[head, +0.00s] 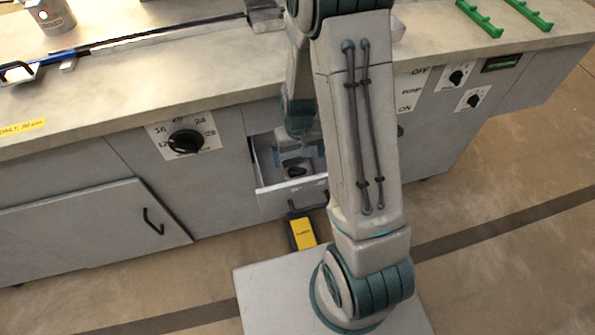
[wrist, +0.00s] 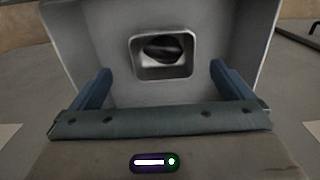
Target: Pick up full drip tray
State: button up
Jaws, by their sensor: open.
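The drip tray (wrist: 161,73) is a small grey square tray with a rounded rim and a dark, shiny content. It sits inside an open drawer (wrist: 90,20) in the wrist view. In the head view the tray (head: 296,171) shows partly inside the pulled-out drawer (head: 290,195), below my gripper. My gripper (wrist: 160,70) is open and empty, its two blue fingers wide apart to the left and right of the tray. In the head view my gripper (head: 298,152) is at the drawer opening. I cannot tell how far it is above the tray.
The drawer walls stand close around my fingers. A yellow and black object (head: 302,232) lies on the floor below the drawer. The countertop (head: 200,85) is above the drawer, with a dial (head: 186,141) left of it. A closed cabinet door (head: 90,225) is at left.

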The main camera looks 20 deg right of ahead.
aim_at(297, 173)
jog(key=shift+w+a+f+b, duration=0.1)
jog(key=shift+f+b, duration=0.1)
jog(key=shift+f, duration=1.45)
jog(key=shift+w+a+f+b, duration=0.1)
jog(key=shift+f+b, duration=0.05)
jog(key=shift+f, duration=1.45)
jog(key=c, duration=1)
